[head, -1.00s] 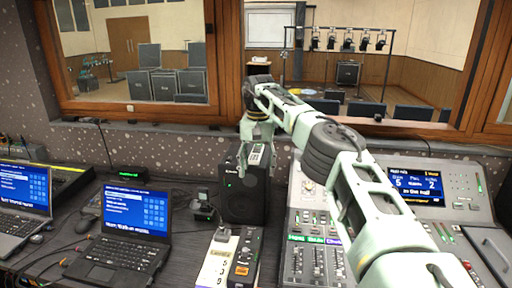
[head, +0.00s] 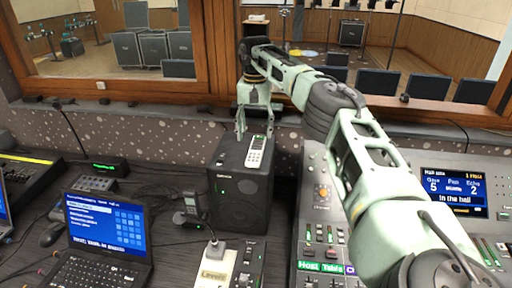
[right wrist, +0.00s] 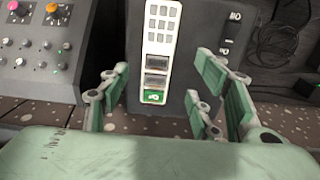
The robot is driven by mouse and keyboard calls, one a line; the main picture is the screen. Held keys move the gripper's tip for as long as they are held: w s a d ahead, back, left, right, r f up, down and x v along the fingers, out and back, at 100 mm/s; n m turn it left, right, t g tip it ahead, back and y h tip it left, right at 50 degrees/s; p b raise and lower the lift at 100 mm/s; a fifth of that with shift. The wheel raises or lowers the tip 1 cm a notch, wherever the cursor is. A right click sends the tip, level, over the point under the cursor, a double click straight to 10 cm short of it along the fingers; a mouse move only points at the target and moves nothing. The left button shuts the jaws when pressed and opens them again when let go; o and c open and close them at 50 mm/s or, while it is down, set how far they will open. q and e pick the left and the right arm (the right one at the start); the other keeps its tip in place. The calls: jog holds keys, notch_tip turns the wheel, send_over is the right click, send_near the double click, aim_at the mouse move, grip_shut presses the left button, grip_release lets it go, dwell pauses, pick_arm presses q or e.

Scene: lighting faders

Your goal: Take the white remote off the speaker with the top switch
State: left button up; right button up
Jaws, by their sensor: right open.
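The white remote (head: 257,152) lies flat on top of the dark speaker (head: 239,199), near its right side. My right gripper (head: 255,128) is above the speaker top, at the far end of the remote, open and empty. In the right wrist view, the remote (right wrist: 158,45) shows grey keys and a green end, which lies between my open fingers (right wrist: 163,98). Small pale markings, perhaps those of the top switch (right wrist: 229,47), show on the speaker top beside the remote. Whether a finger touches the speaker cannot be told. My left gripper is out of view.
A mixing console (head: 306,208) stands close on the speaker's right. A laptop (head: 108,228) is at the left, with a small dark device (head: 191,208) between it and the speaker. A white-topped box (head: 216,268) is in front. The window ledge (head: 130,103) runs behind.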

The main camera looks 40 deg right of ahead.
aim_at(256, 146)
jog(key=f, duration=0.1)
jog(key=f+p, duration=0.1)
jog(key=f, duration=0.1)
jog(key=shift+s+d+f+p, duration=0.2)
jog(key=shift+d+p, duration=0.1)
jog(key=shift+p, duration=0.05)
jog(key=shift+w+f, duration=0.2)
jog(key=shift+f, duration=1)
jog(key=c, duration=1.3)
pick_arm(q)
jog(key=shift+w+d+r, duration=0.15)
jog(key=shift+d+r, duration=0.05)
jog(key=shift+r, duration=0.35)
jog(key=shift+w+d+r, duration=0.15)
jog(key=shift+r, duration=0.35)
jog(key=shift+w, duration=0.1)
pick_arm(e)
jog(key=shift+r, duration=0.15)
